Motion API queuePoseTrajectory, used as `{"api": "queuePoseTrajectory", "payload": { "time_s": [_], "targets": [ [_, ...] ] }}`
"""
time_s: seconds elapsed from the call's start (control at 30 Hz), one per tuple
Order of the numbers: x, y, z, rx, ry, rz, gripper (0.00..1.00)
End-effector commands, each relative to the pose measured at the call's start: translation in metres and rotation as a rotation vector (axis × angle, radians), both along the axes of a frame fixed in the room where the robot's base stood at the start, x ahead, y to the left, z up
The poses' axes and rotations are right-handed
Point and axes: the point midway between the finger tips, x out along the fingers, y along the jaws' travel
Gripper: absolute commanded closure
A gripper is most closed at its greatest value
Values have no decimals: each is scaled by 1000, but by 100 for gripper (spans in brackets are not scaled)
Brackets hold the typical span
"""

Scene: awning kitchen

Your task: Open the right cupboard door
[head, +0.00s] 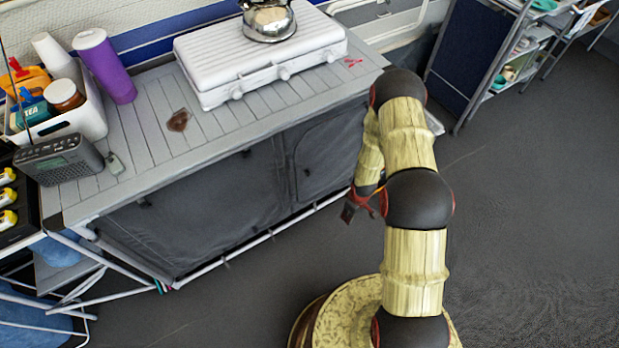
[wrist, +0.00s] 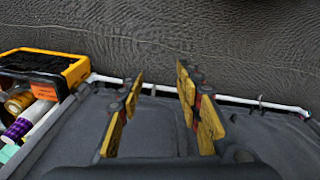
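The right cupboard door (head: 328,155) is a dark grey panel below the counter in the head view, partly hidden by my arm. A small dark handle (head: 307,172) shows near its left edge. I cannot tell from this view whether the door is slightly ajar. My gripper (head: 355,207) hangs low at the door's right side, mostly hidden behind my arm. In the wrist view my gripper (wrist: 160,85) has its two yellow fingers apart, with nothing clearly held between them. A dark grey surface (wrist: 85,135) lies below and around the fingers; contact with it cannot be told.
The left cupboard panel (head: 200,210) looks flat. A white stove (head: 260,55) with a kettle (head: 268,20) stands on the counter (head: 150,125). A yellow and black case (wrist: 45,66) lies left in the wrist view. Floor at the right (head: 540,220) is clear.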

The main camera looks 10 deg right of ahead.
Motion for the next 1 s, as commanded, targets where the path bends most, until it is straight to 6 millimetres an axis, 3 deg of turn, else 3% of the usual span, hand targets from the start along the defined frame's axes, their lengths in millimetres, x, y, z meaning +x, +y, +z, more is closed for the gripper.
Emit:
{"api": "queuePoseTrajectory", "payload": {
  "time_s": [0.03,0.2,0.33,0.47,0.57,0.67,0.7,0.8,0.9,1.0],
  "targets": [
    [-3,3,-29,10,-24,44,65],
    [3,19,-104,30,-175,225,65],
    [10,38,-150,32,-341,382,65],
    [28,61,-173,-4,-573,557,65],
    [52,77,-164,-69,-779,683,65],
    [91,85,-126,-183,-1013,797,65],
    [107,86,-104,-239,-1107,837,65],
    [133,88,-56,-379,-1300,910,65],
    [139,90,-22,-500,-1425,953,65],
    [140,88,-1,-600,-1489,980,65]
  ]
}}
